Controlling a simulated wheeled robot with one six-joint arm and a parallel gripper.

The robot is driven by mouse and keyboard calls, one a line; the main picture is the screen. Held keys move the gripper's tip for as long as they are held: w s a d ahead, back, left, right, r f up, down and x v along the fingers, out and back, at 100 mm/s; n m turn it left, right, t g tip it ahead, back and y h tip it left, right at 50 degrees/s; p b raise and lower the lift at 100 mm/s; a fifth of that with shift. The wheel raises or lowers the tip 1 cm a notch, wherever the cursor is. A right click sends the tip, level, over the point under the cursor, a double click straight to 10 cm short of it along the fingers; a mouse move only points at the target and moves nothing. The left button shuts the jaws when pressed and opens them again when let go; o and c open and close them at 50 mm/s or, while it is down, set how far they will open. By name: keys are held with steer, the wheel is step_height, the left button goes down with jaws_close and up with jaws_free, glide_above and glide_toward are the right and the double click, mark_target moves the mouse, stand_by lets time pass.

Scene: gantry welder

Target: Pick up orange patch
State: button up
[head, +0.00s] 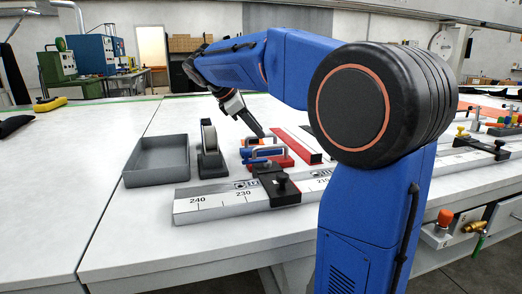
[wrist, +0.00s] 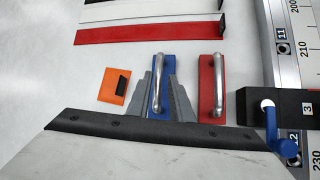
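The orange patch (wrist: 114,86) lies flat on the pale table in the wrist view, a small orange square with a black strip on it. In the head view its orange edge (head: 250,140) shows partly behind the blue block's handle. My gripper (wrist: 164,72) is to the right of the patch in the wrist view, over the blue block. Its two grey fingers stand apart with a narrow gap, and nothing is held between them. In the head view my gripper (head: 261,133) points down just above the blocks.
A blue block (wrist: 158,106) and a red block (wrist: 205,100), each with a metal handle, stand right of the patch. A red bar (wrist: 150,32) lies behind. A grey tray (head: 158,176), a tape dispenser (head: 210,163) and a measuring rail (head: 215,205) are nearby.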

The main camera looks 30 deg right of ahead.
steer(key=shift+w+a+f+x, duration=0.1)
steer(key=shift+a+x, duration=0.05)
steer(key=shift+x, duration=0.9)
steer(key=shift+w+a+f+x, duration=0.1)
steer(key=shift+w+x, duration=0.05)
steer(key=shift+x, duration=0.9)
jaws_close()
